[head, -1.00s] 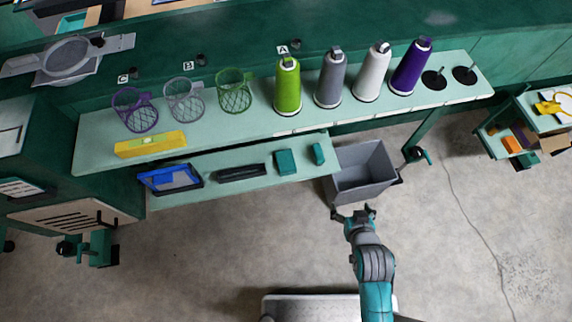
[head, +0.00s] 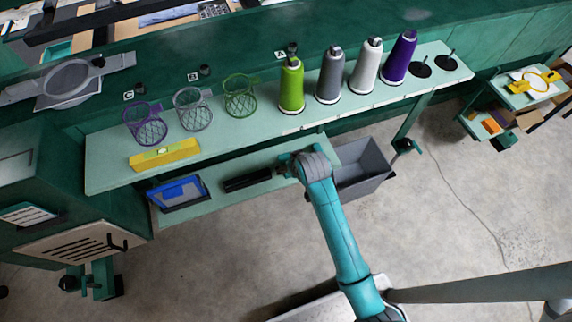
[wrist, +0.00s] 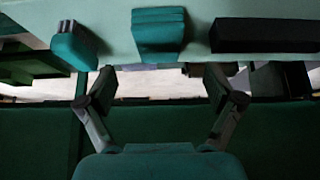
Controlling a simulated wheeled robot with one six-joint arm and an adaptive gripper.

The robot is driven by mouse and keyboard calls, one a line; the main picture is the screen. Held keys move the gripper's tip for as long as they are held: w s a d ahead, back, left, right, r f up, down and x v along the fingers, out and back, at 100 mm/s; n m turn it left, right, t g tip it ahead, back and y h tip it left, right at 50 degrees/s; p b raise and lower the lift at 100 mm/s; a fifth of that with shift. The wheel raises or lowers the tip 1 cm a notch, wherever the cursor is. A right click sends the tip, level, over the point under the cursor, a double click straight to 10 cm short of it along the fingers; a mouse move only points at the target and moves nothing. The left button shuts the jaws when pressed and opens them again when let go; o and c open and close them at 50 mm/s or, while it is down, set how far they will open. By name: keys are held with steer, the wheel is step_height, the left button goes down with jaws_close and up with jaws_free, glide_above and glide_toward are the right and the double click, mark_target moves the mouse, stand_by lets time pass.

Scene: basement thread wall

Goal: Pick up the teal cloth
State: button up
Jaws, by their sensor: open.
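The teal cloth (wrist: 158,35) looks like a folded, layered block on the pale green lower shelf, seen in the wrist view at top centre. In the head view it is hidden behind my arm. My gripper (wrist: 160,78) is open and empty, its two fingers spread left and right. The cloth lies just past the fingertips, roughly centred between them. In the head view my gripper (head: 290,166) is at the lower shelf, its fingers mostly hidden by my wrist.
A smaller teal object (wrist: 76,46) and a black bar (wrist: 265,36) flank the cloth. A blue tray (head: 180,192) is on the lower shelf (head: 222,199). Thread cones, including a green one (head: 291,85), stand on the upper shelf above. A grey bin (head: 362,172) is at right.

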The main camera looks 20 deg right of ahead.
steer(key=shift+x, duration=3.35)
steer(key=shift+s, duration=0.1)
steer(key=c, duration=1.1)
